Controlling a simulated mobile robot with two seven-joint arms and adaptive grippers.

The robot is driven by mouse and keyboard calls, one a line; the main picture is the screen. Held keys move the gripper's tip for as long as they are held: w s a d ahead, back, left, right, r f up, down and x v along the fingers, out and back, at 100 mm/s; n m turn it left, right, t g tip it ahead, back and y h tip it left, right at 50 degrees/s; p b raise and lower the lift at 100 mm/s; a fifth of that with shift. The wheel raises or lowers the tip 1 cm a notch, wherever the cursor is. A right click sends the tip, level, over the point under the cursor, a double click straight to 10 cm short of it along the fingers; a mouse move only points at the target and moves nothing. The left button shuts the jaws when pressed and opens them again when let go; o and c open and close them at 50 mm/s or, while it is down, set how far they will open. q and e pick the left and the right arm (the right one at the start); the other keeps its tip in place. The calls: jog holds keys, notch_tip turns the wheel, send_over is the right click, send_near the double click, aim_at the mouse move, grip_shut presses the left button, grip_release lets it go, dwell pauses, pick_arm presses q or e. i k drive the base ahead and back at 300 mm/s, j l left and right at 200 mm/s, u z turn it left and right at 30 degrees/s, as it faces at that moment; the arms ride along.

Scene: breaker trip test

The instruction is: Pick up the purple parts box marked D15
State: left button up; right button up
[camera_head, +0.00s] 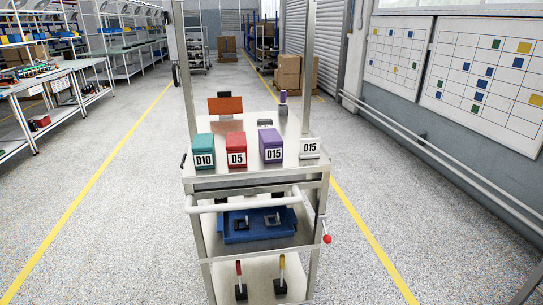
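The purple parts box (271,141) marked D15 stands on the top of a metal cart (218,177) in the head view, at the right end of a row of three boxes. Its label faces me and nothing visible covers it. A white card (309,148) also marked D15 stands to its right, near the cart's right edge. A red box (236,143) marked D5 and a teal box (203,145) marked D10 stand to its left. Neither of my grippers is in view.
An orange panel (225,105) and a small purple-topped item (283,97) stand behind the boxes. Cart posts rise on both sides. A blue tray (240,235) sits on the shelf below. A red-knobbed lever (327,239) juts out right. Floor beside the cart is clear.

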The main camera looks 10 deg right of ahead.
aim_at(270, 143)
jog(key=i+l+u, duration=0.1)
jog(key=l, duration=0.25)
jog(key=i+l+u, duration=0.1)
jog(key=i+l, duration=0.15)
jog(key=l, duration=0.15)
jog(key=i+l+u, duration=0.1)
jog(key=l, duration=0.3)
jog(key=i+l+u, duration=0.1)
jog(key=l, duration=0.35)
jog(key=i+l+u, duration=0.1)
jog(key=l, duration=0.3)
jog(key=i, duration=0.1)
